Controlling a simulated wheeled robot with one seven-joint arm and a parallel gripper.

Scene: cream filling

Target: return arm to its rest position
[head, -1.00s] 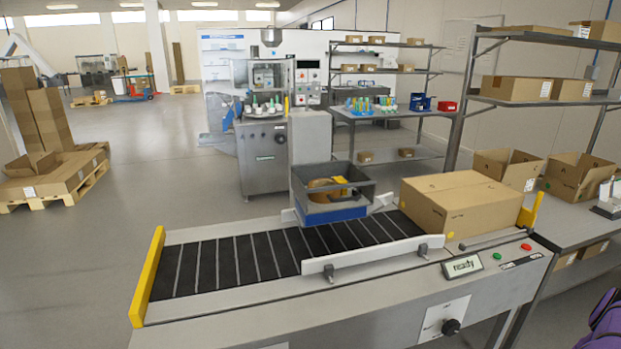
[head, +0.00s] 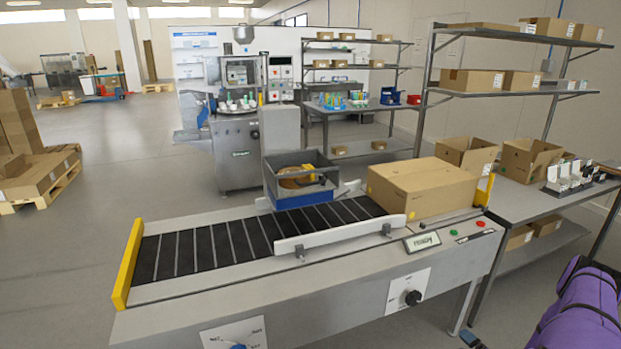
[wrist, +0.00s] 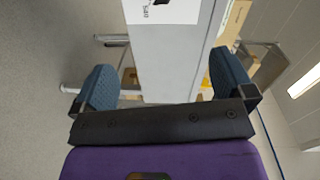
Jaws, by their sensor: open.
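My gripper (wrist: 165,88) shows in the wrist view with its two blue fingers spread wide apart and nothing between them. Beyond the fingers is the side of the grey conveyor bench (wrist: 175,60), seen at a tilted angle. In the head view my purple arm (head: 585,310) is at the lower right corner, to the right of the bench. My fingertips are not visible in the head view.
A side table (head: 535,200) with open boxes stands at the right. Shelves (head: 500,93) rise behind. Open floor (head: 110,180) lies at the left.

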